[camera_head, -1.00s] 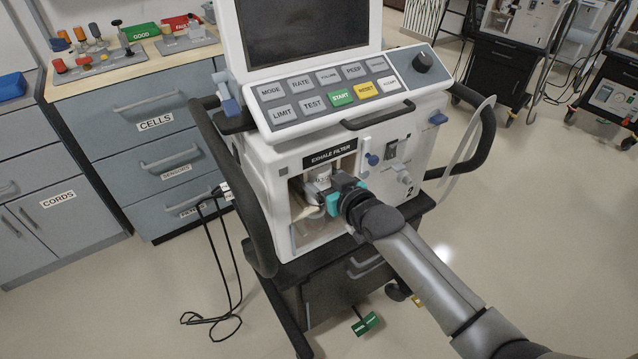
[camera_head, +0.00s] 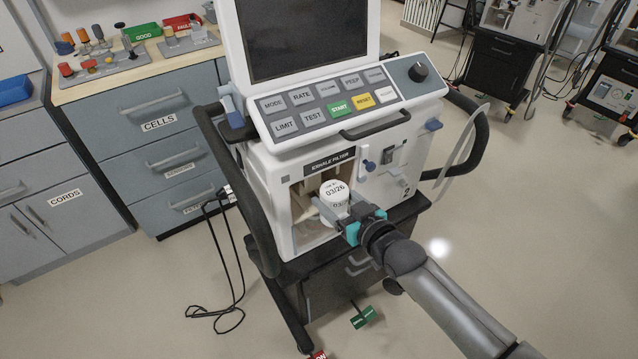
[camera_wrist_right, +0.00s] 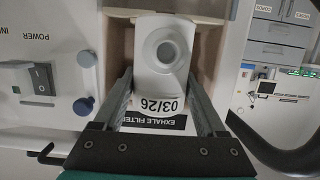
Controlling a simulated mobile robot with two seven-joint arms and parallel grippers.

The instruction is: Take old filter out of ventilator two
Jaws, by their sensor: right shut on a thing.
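The old filter (camera_head: 335,194) is a white cylinder marked 03/26. My right gripper (camera_head: 342,218) is shut on it, at the front of the open EXHALE FILTER bay (camera_head: 309,199) of ventilator two (camera_head: 272,178). In the right wrist view the filter (camera_wrist_right: 160,62) sits between the two grey fingers (camera_wrist_right: 163,100), with its round port facing the camera and the bay walls around it. How much of it is still inside the bay I cannot tell exactly. My left gripper is not in view.
The button panel (camera_head: 325,104) and screen overhang the bay. Black side handles (camera_head: 236,190) flank the ventilator. A drawer cabinet (camera_head: 150,141) with GOOD and FAULT bins stands at the left.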

